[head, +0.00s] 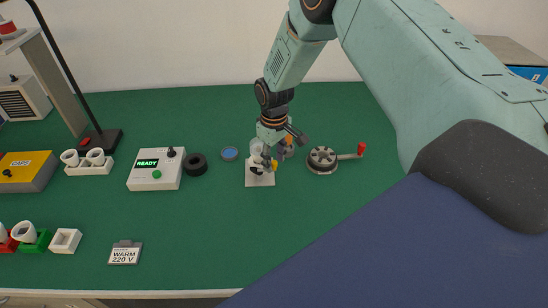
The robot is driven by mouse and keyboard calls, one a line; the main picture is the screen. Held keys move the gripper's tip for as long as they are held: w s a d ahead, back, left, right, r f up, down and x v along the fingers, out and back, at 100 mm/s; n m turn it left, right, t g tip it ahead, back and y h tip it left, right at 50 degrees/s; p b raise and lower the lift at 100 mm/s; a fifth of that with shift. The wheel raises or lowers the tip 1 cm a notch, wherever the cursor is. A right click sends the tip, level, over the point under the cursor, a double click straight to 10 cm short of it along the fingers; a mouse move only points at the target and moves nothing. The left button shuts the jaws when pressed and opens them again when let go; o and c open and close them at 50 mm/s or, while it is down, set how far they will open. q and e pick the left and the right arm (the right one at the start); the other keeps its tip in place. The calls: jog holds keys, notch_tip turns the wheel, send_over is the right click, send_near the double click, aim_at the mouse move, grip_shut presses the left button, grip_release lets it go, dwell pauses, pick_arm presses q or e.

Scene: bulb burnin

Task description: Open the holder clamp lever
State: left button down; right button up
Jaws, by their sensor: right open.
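My right gripper (277,152) comes down from the top and is open, over a small white holder base (260,181) in the middle of the green bench. The gripper covers most of the upper part of the holder. A whitish part (256,147) and small orange bits show around the fingers. I cannot make out the clamp lever clearly, nor whether a finger touches it. My left gripper is not in view.
Right of the holder is a round dark device with a red-knobbed crank (322,159). To its left are a blue disc (229,154), a black ring (195,164) and a white box reading READY (156,171). A WARM 220 V sign (125,254) stands in front. The front middle is clear.

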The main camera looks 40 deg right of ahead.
notch_tip(320, 180, up, 12)
dwell(0.5)
dwell(0.6)
